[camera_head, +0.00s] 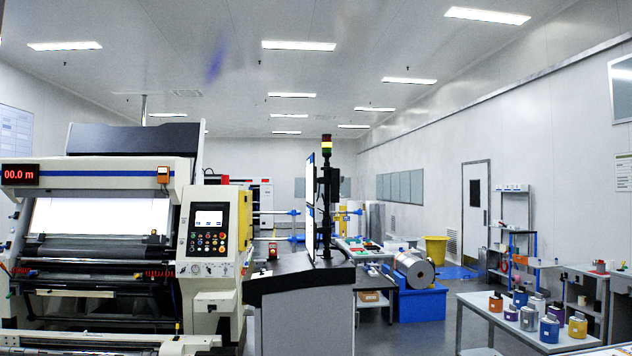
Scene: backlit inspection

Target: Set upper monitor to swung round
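The upper monitor (310,178) is a thin panel seen almost edge-on. It is mounted on a black post (328,215) that stands on a dark-topped console (300,281). A second thin panel, the lower monitor (310,233), sits right below it, also nearly edge-on. The screen content of both cannot be read from here. Neither of my grippers shows in the head view.
A large printing machine with a control panel (209,232) fills the left. A metal roll (414,270) rests on a blue stand behind the console. A table (478,301) with several coloured cans stands at the right. Open floor lies between console and table.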

